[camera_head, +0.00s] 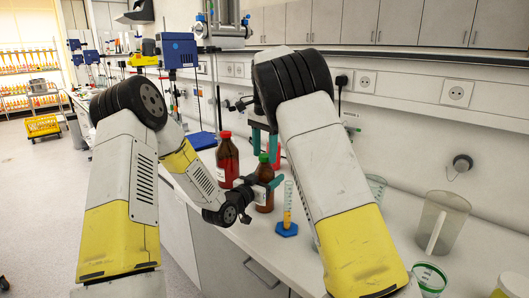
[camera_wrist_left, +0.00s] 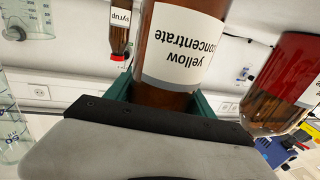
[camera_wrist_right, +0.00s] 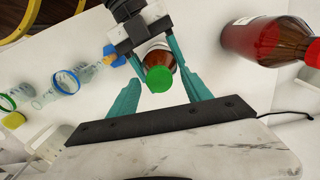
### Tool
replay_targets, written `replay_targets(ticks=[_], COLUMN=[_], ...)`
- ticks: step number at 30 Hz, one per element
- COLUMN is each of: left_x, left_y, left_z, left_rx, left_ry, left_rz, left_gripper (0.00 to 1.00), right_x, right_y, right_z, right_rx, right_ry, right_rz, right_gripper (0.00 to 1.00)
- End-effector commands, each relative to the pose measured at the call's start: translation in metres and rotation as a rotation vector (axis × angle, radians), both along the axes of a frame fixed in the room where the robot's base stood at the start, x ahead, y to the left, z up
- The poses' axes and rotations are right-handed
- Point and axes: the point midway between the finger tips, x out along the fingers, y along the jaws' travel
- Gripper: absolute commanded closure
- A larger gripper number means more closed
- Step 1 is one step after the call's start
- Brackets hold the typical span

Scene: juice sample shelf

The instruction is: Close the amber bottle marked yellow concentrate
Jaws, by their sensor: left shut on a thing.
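The amber bottle marked yellow concentrate (camera_wrist_left: 178,50) fills the middle of the left wrist view, its label upside down there. My left gripper (camera_head: 262,186) is shut on its body, with teal fingers at both sides. In the head view the bottle (camera_head: 264,203) stands upright by the counter's front edge; I cannot tell whether it touches the counter. A green cap (camera_wrist_right: 159,79) sits at its mouth; how tightly cannot be seen. My right gripper (camera_head: 264,150) is open above it, pointing down. In the right wrist view the cap lies between the spread fingers, apart from both.
A larger red-capped amber bottle (camera_head: 227,162) stands close at the left. A measuring cylinder with a blue foot (camera_head: 287,229) is close at the right. A bottle marked syrup (camera_wrist_left: 120,25) stands behind. A clear jug (camera_head: 440,222) and green-rimmed beaker (camera_head: 430,277) stand farther right.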

Motion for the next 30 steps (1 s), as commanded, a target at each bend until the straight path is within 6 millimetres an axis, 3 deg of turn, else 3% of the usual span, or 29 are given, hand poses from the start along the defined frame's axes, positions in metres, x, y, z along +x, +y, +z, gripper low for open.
replay_targets(ticks=[8,19,30], left_x=[0.0,0.0,0.0], left_y=[0.0,0.0,0.0], left_z=[0.0,0.0,0.0], left_rx=[-0.001,-0.001,-0.001], left_ry=[0.001,0.001,0.001], left_rz=[0.0,0.0,0.0], left_gripper=[1.0,1.0,1.0], right_x=[0.0,0.0,0.0], right_y=[0.0,0.0,0.0], right_z=[0.001,0.042,0.045], right_rx=[0.001,0.001,0.0], right_ry=[0.001,-0.001,0.001], right_rz=[0.001,0.001,0.007], right_gripper=[0.43,0.43,0.44])
